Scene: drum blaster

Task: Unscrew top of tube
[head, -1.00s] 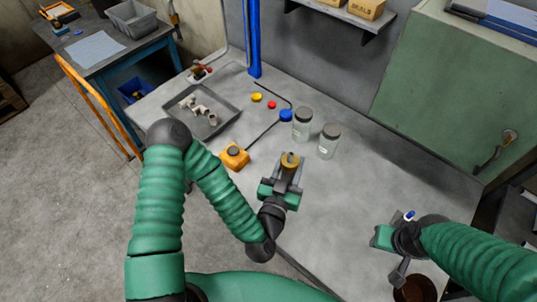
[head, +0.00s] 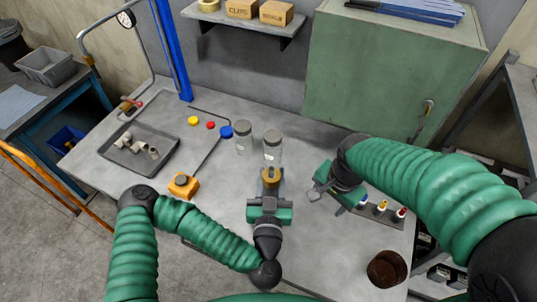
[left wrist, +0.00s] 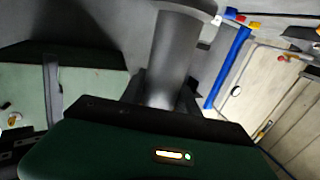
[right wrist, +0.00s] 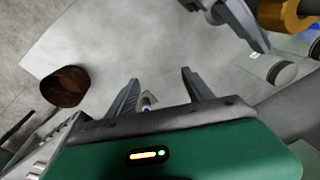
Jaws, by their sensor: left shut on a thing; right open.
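My left gripper (head: 270,187) is shut on a tube with a brass-coloured top (head: 271,173), held with that top upward near the middle of the bench. In the left wrist view the tube's grey body (left wrist: 168,60) stands between the fingers. The brass collar (right wrist: 290,14) shows at the upper right of the right wrist view. My right gripper (head: 319,191) is open and empty, to the right of the tube and apart from it. Its two spread fingers (right wrist: 160,92) show in the right wrist view.
Two grey-lidded jars (head: 243,138) (head: 272,148) stand just behind the tube. A rack (head: 385,220) with small coloured-tip items lies below the right forearm. A brown pot (head: 387,267) stands at the right front. A tray of fittings (head: 165,150) and an orange block (head: 183,186) are left.

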